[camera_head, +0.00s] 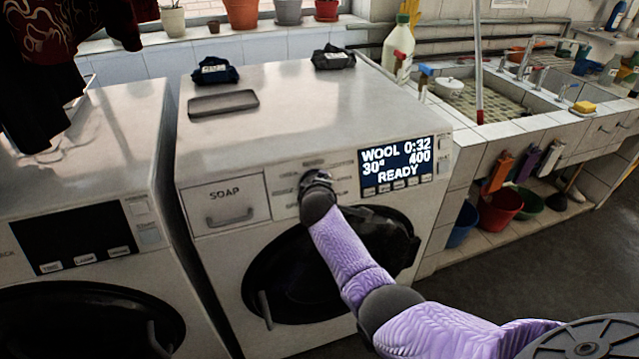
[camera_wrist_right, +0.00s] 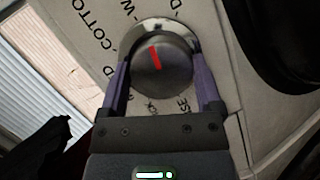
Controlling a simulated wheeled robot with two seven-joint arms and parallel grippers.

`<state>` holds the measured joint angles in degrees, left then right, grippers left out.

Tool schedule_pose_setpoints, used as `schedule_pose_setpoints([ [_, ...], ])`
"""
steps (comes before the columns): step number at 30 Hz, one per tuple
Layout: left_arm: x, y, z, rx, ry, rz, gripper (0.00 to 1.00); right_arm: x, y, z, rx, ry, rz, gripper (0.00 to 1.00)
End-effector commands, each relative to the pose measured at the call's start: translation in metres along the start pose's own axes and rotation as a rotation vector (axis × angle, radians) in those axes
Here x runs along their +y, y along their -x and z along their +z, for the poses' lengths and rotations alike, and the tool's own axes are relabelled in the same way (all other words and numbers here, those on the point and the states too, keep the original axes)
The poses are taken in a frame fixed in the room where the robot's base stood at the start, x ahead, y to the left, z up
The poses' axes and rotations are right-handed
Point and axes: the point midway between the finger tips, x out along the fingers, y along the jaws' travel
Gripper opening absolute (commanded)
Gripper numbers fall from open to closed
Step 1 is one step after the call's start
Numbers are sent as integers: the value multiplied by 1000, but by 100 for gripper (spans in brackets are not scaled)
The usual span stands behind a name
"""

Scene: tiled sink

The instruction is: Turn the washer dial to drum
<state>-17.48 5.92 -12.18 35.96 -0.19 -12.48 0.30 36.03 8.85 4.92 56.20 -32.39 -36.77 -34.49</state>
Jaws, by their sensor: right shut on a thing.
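The washer (camera_head: 300,100) stands in the middle of the head view. Its display (camera_head: 397,165) reads WOOL, 0:32, 30°, 400, READY. My right gripper (camera_head: 317,188) is at the dial and mostly hides it there. In the right wrist view the round grey dial (camera_wrist_right: 165,78) sits between both fingers of the gripper (camera_wrist_right: 163,85), which is shut on it. The dial's red mark points up and slightly left, toward a label starting with W. Partly cut-off labels around it include COTTO, D, CK and SE. My left gripper is not in view.
A soap drawer (camera_head: 227,203) is left of the dial, and the dark round door (camera_head: 285,275) is below. A second machine (camera_head: 85,170) stands at left. A grey flat item (camera_head: 223,103) and two dark cloths lie on top. A tiled sink (camera_head: 500,100) is at right.

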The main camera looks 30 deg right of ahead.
Motion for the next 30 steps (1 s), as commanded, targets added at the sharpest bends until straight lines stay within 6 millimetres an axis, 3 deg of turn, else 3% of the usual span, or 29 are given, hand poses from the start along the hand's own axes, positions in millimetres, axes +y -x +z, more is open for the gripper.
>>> schedule_pose_setpoints([
  [15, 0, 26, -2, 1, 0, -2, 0, 1, 0, 2, 27, -408, -153, 24],
  [30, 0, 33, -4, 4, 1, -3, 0, 0, 0, 2, 40, -582, -217, 24],
])
